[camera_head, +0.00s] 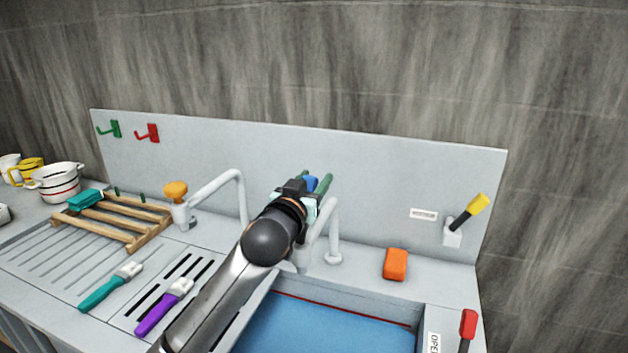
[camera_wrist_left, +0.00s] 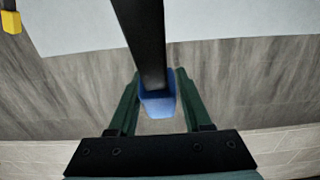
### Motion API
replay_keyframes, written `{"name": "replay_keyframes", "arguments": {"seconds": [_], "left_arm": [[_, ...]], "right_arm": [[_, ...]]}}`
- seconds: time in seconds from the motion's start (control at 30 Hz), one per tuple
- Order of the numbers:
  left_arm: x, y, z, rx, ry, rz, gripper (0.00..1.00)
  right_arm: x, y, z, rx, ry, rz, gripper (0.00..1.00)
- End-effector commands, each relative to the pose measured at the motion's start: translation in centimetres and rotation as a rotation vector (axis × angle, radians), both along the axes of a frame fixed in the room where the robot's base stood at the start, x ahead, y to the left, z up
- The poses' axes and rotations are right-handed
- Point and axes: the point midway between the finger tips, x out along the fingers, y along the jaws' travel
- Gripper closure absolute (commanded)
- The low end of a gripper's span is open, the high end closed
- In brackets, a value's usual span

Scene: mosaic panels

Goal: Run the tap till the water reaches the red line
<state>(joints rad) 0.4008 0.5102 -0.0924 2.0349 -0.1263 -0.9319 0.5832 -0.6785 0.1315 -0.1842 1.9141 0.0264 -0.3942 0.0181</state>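The sink basin holds blue water (camera_head: 325,330). The red line (camera_head: 345,309) runs along the basin's back wall, and the water's far edge lies close below it. A white curved tap (camera_head: 334,228) stands behind the basin, partly hidden by my left arm; I see no stream from it. My left gripper (camera_head: 313,184) is at the back panel, its green fingers on both sides of a blue lever handle. In the left wrist view the blue handle (camera_wrist_left: 158,105) on its black lever (camera_wrist_left: 147,40) fills the gap between the fingers, seemingly gripped. My right gripper is out of view.
A yellow-handled lever (camera_head: 466,215) is on the panel at right. A red-handled lever (camera_head: 467,326) stands by an "OPEN" label at the basin's right. An orange block (camera_head: 396,264) sits behind the basin. A wooden rack (camera_head: 120,221) and two brushes lie left.

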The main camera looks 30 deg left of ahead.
Motion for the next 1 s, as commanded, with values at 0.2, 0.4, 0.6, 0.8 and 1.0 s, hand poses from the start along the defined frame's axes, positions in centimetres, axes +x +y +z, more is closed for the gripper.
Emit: {"name": "replay_keyframes", "arguments": {"seconds": [0.2,0.4,0.6,0.8,1.0], "left_arm": [[0.01,0.01,0.01,0.0,0.0,0.0,0.77],[0.01,0.01,0.01,0.0,0.0,0.0,0.99],[0.01,0.02,0.03,0.0,-0.001,0.0,1.0],[0.01,0.02,0.05,0.0,-0.001,0.0,1.0],[0.01,0.02,0.06,0.0,-0.001,0.0,1.0]], "right_arm": [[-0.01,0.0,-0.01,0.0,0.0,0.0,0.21],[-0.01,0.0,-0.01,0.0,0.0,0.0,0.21],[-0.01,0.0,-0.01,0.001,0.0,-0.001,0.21],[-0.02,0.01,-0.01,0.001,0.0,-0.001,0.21],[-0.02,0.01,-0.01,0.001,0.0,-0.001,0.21]]}}
